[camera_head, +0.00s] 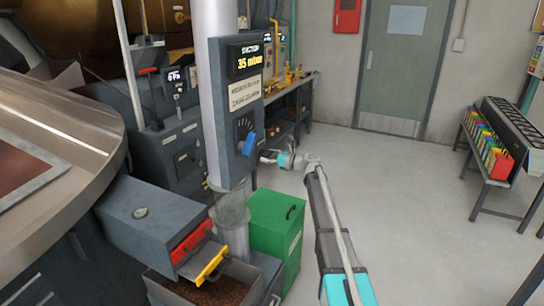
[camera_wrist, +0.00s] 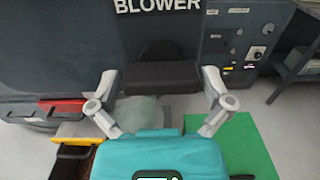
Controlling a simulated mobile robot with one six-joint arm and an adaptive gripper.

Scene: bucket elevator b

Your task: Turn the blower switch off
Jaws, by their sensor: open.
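In the wrist view the switch (camera_wrist: 160,75) appears as a dark, wide block lying level under the word BLOWER. My gripper (camera_head: 270,157) is open in front of the panel, just to the right of the switch in the head view. In the wrist view the fingers of my gripper (camera_wrist: 159,82) stand apart, one on each side of the switch. I see no contact, and the exact depth between fingertips and switch is unclear.
A display (camera_head: 248,60) above the switch reads 35 mbar. Below are a green bin (camera_head: 276,222), a clear duct and a drawer box with red (camera_head: 192,243) and yellow (camera_head: 211,265) handles. A bench (camera_head: 486,150) stands far right. Open floor lies right of the panel.

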